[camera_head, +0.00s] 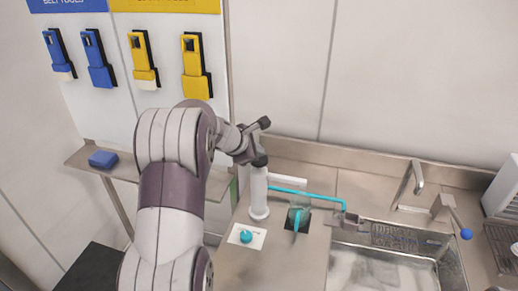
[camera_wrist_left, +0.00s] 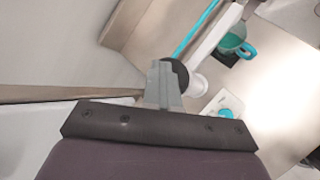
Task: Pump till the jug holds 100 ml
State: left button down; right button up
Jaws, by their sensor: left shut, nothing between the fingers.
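A white upright pump cylinder (camera_head: 259,193) with a dark round top (camera_head: 260,160) stands on the steel counter. A teal jug (camera_head: 297,220) sits on a dark square to its right. A teal knob (camera_head: 246,236) is on a white plate in front. My left gripper (camera_head: 252,146) is shut and empty, close by the pump's top; I cannot tell whether it touches. The jug's liquid level cannot be read. My right gripper is out of view.
A teal pipe (camera_head: 305,193) runs right from behind the pump towards the sink (camera_head: 385,262). Blue and yellow tools (camera_head: 196,68) hang on the wall panel. A blue block (camera_head: 103,159) rests on the shelf.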

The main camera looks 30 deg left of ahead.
pick_arm(q)
jog(key=shift+f, duration=0.15)
jog(key=shift+r+p, duration=2.15)
jog(key=shift+r, duration=0.4)
jog(key=shift+r, duration=0.1)
notch_tip(320, 180, up, 5)
jog(key=p, duration=0.4)
dwell(1.1)
